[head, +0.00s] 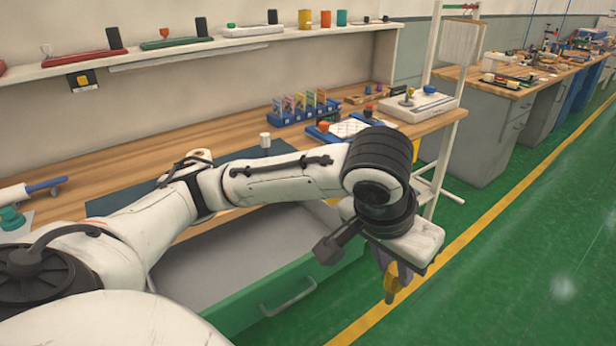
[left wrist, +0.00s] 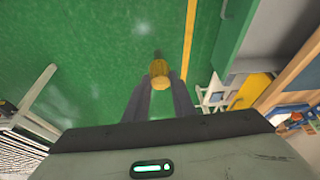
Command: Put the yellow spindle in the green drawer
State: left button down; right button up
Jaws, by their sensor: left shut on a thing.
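My left gripper (head: 389,280) is shut on the yellow spindle (head: 391,278) and holds it over the green floor, to the right of the drawer. In the left wrist view the yellow spindle (left wrist: 160,76) sits between the two finger tips of the left gripper (left wrist: 160,88). The green drawer (head: 250,300) is pulled out below the workbench, with a metal handle on its green front. The part of its inside that shows is grey and looks empty; my left arm hides some of it. My right gripper is not in view.
The wooden workbench (head: 110,170) holds a small white cylinder (head: 265,140), a blue rack (head: 300,112) and a white scale-like device (head: 418,107). A shelf (head: 200,50) with several tools and cylinders runs above it. The green floor (head: 520,260) at right is clear.

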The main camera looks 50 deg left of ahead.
aim_at(253, 248)
jog(key=u, duration=0.45)
jog(key=i, duration=1.1)
jog(key=u, duration=1.2)
jog(key=i, duration=0.2)
jog(key=u, duration=0.15)
